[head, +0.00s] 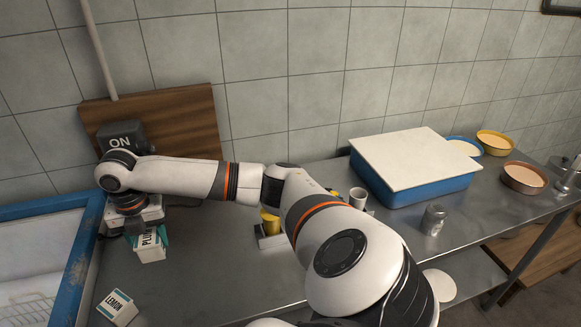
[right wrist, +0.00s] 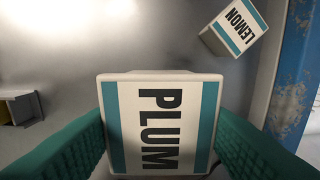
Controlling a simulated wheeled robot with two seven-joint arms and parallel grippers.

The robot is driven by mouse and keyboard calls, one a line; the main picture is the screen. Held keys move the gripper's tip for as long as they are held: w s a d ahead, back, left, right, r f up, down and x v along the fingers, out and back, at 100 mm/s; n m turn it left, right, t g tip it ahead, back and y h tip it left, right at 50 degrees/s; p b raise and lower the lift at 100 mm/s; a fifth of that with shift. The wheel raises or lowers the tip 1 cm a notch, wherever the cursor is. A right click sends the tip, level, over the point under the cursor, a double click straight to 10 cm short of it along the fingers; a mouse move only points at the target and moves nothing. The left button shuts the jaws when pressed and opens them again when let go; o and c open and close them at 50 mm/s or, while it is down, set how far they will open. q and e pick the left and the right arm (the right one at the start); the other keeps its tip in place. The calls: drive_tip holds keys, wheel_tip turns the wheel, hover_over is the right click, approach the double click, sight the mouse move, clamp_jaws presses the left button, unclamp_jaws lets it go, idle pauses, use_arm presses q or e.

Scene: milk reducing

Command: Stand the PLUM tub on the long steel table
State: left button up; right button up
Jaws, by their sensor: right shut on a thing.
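The PLUM tub (head: 150,246), white with a teal band, is at the left end of the long steel table (head: 205,270). My right gripper (head: 138,226) points down and is shut on it. In the right wrist view the PLUM tub (right wrist: 160,125) sits between the two green finger pads, its label facing the camera. It looks much larger there than the LEMON tub (right wrist: 236,28), so it seems to be held above the table; any gap under it is hidden. The LEMON tub (head: 117,308) stands apart, nearer the front. My left gripper is not in view.
A blue-framed bin (head: 88,262) borders the table's left end. An ON switch box (head: 121,138) is on the wall behind my wrist. Farther right are a blue tray with a white lid (head: 415,158), a can (head: 433,220) and round pans (head: 524,178).

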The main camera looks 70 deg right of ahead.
sight(155, 253)
wheel_tip(155, 253, down, 5)
drive_tip(key=shift+f+p, duration=0.15)
drive_tip(key=shift+p, duration=0.3)
drive_tip(key=shift+f+p, duration=0.35)
drive_tip(key=shift+f, duration=2.05)
drive_tip(key=o, duration=1)
drive_tip(key=shift+f, duration=0.1)
wheel_tip(155, 253, up, 12)
drive_tip(key=shift+r+b, duration=0.15)
drive_tip(key=shift+b, duration=0.55)
